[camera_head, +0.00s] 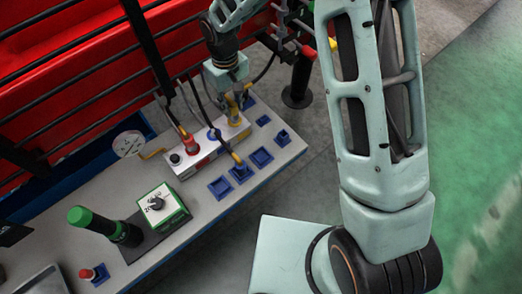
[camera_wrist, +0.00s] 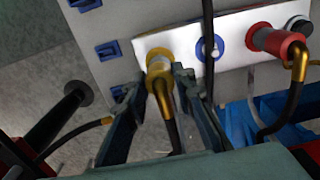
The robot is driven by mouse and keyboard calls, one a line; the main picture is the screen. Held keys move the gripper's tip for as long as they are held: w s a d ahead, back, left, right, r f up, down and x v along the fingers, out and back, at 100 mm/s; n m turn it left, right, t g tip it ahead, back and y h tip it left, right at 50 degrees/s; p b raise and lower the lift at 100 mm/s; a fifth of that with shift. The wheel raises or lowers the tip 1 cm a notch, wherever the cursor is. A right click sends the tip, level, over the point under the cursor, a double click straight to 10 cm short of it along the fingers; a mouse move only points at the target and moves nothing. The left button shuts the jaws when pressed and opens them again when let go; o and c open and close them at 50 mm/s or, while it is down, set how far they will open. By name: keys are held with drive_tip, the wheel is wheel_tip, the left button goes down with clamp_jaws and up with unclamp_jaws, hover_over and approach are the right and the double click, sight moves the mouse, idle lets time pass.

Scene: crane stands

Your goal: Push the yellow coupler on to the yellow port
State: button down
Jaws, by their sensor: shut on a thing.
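The yellow coupler (camera_wrist: 163,88) has a yellow elbow and a black hose running down from it in the wrist view. My gripper (camera_wrist: 160,76) has one finger on each side of the coupler and is shut on it. The yellow port (camera_wrist: 150,54) is a yellow ring on the pale block, and the coupler's front end is at it. I cannot tell how deep the coupler sits. In the head view my gripper (camera_head: 238,92) is at the block's right end, with yellow showing below it; the fingers partly hide the port.
The block (camera_head: 204,155) also carries a blue port (camera_wrist: 210,47) and a red coupler (camera_wrist: 276,43) with its hose. Another yellow-ended hose (camera_head: 238,163) stands in a blue holder (camera_head: 240,174). A green-handled lever (camera_head: 100,224) and a switch box (camera_head: 163,207) are further left. Black railings (camera_head: 147,45) stand behind.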

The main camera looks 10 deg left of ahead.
drive_tip(key=shift+f+b, duration=0.45)
drive_tip(key=shift+f, duration=0.2)
drive_tip(key=c, duration=1.5)
unclamp_jaws()
drive_tip(key=shift+c, duration=0.2)
drive_tip(key=shift+r, duration=0.1)
drive_tip(key=shift+r+p, duration=1.55)
drive_tip(key=shift+r, duration=1)
wheel_tip(320, 180, up, 12)
drive_tip(key=shift+d+f, duration=0.1)
